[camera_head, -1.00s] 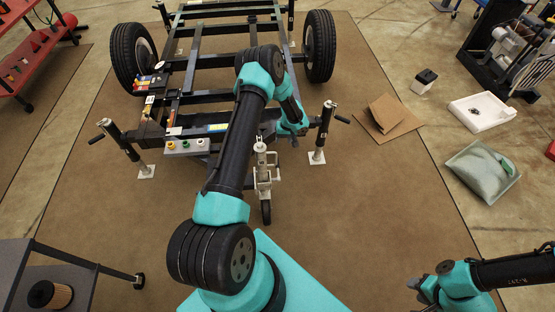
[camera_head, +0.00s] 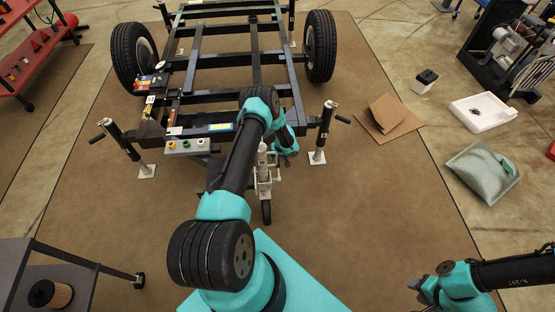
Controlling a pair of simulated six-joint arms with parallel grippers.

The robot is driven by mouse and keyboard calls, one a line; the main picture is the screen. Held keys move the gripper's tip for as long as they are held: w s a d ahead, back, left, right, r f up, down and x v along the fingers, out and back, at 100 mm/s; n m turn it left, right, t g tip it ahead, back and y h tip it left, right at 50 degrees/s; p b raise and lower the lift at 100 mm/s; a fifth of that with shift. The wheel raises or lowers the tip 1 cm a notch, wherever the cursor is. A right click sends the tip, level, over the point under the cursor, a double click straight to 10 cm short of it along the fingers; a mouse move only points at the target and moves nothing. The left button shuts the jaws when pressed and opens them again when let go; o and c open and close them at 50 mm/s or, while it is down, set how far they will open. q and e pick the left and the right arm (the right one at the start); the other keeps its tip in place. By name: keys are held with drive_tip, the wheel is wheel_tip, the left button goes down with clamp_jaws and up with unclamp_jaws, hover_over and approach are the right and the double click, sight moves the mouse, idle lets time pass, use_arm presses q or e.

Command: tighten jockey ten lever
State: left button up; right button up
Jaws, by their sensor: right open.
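The jockey wheel assembly (camera_head: 265,181) is a pale metal post with brackets at the front of the dark trailer frame (camera_head: 255,55). Its black wheel (camera_head: 266,212) is near the mat. The tightening lever is too small to make out. My left arm reaches up the middle, with its teal wrist and gripper (camera_head: 288,158) bent down beside the top of the jockey post. Its fingers are too small to read, and I cannot tell whether they touch anything. My right gripper (camera_head: 424,292) is open at the bottom right, low in view and away from the trailer.
Jack stands (camera_head: 325,132) flank the trailer front. A grey box with coloured buttons (camera_head: 187,146) sits left of the jockey post. Cardboard (camera_head: 388,118), a white tray (camera_head: 482,112) and a clear bag (camera_head: 483,172) lie at right. The brown mat (camera_head: 370,220) is clear around the jockey wheel.

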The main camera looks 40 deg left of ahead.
use_arm(q)
drive_tip(key=shift+s+f, duration=0.1)
drive_tip(key=shift+f, duration=0.4)
clamp_jaws()
